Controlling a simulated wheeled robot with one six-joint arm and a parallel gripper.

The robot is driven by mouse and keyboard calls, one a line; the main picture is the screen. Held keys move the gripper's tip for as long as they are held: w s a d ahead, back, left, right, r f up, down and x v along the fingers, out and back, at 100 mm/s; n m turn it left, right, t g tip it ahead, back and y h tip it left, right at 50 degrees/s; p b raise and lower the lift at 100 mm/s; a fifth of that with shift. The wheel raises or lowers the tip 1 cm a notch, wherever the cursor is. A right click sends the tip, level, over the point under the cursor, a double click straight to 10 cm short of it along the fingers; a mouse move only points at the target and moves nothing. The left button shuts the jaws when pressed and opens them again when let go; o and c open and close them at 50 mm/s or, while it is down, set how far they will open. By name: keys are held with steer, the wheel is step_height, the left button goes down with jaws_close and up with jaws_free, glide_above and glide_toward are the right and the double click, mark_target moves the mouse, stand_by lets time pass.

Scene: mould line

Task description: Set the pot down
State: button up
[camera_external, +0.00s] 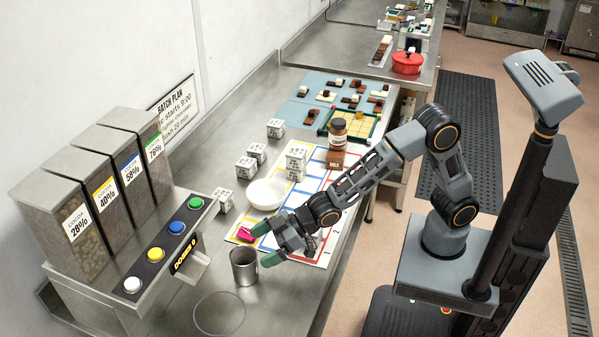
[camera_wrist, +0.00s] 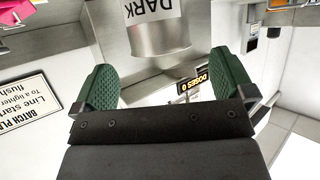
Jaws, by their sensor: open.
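A steel pot (camera_external: 244,268) stands upright on the steel counter, just left of my gripper in the outside view. In the wrist view the pot (camera_wrist: 158,40) is at the top, with a white label reading DARK upside down. My gripper (camera_external: 266,243) is open, its two green fingers spread apart and empty. In the wrist view the fingers (camera_wrist: 166,82) sit at either side below the pot, and the pot is ahead of their tips, clear of both.
The cocoa dispenser (camera_external: 125,230) with coloured buttons stands left of the pot. A ring outline (camera_external: 219,313) marks clear counter in front. A white bowl (camera_external: 266,194), a pink item (camera_external: 244,235) and several white boxes (camera_external: 246,167) lie behind. A red pot (camera_external: 407,62) is far back.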

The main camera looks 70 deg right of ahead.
steer(key=s+d+r+m+g+h, duration=0.1)
steer(key=s+d+m+h, duration=0.2)
steer(key=d, duration=0.9)
steer(key=s+d+r+m+g+h, duration=0.1)
steer(key=s+d+h, duration=0.3)
steer(key=d, duration=0.8)
steer(key=s+d+f+m+g, duration=0.1)
steer(key=s+d+m+g, duration=0.2)
steer(key=s+d, duration=0.7)
steer(key=s+g, duration=0.1)
steer(key=s, duration=0.3)
steer(key=shift+s+f+m+g+h, duration=0.15)
steer(key=shift+f+m+g+h, duration=0.15)
steer(key=shift+f+h, duration=0.1)
steer(key=shift+d, duration=0.1)
steer(key=shift+r+p, duration=0.5)
steer(key=shift+r, duration=0.35)
